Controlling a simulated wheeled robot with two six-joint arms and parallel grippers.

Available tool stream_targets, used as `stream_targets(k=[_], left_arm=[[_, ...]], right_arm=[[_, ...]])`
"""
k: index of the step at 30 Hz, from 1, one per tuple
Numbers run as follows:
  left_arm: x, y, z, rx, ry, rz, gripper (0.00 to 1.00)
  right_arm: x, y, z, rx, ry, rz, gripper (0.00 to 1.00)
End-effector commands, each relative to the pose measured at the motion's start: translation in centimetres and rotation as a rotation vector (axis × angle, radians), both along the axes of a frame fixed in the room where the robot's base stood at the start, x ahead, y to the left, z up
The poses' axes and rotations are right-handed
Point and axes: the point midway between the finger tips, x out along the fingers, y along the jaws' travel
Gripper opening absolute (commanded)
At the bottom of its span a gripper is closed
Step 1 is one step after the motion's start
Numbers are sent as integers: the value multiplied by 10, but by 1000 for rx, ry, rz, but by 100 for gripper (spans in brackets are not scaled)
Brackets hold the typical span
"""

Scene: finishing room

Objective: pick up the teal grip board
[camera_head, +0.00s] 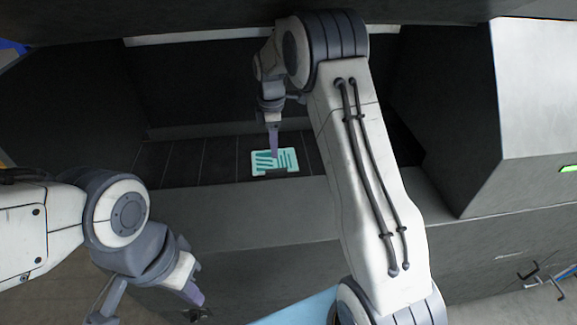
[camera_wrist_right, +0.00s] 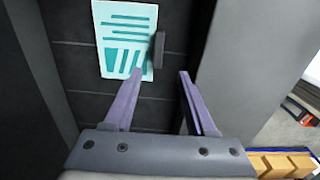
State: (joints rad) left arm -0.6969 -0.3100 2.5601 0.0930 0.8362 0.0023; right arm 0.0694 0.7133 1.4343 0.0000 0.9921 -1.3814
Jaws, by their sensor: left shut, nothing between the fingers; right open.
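The teal grip board (camera_head: 285,155) is a pale, flat board with teal stripes, lying in a dark slatted recess. It also shows in the right wrist view (camera_wrist_right: 117,35), with a dark upright grip (camera_wrist_right: 159,50) at its right edge. My right gripper (camera_head: 274,152) points down over the board. Its purple fingers are open and empty in the right wrist view (camera_wrist_right: 160,74), with the dark grip showing beyond and between the tips. I cannot tell how high the fingertips are above the board. My left gripper (camera_head: 194,294) is shut and empty at the lower left, away from the board.
Dark walls enclose the recess on the left and back. A large grey housing (camera_head: 450,130) with a pale panel (camera_head: 535,90) stands to the right. A grey ledge (camera_head: 230,215) runs along the recess's front. Slatted floor (camera_head: 200,160) left of the board is clear.

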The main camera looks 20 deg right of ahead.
Motion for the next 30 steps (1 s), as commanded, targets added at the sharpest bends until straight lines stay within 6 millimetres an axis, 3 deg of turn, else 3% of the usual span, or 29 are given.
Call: stream_targets(k=[6, 14, 21, 30], left_arm=[[0, 0, 12, 0, 0, 1, 0], [0, 0, 24, 0, 0, 0, 0], [0, 0, 43, 0, 0, -4, 0], [0, 0, 44, 0, 0, -5, 0]], right_arm=[[-1, 0, -33, 1, 6, 0, 56], [1, 1, -52, 1, 6, 0, 56], [4, 2, -86, 0, 5, -1, 56], [5, 1, -97, 0, 1, -2, 56]])
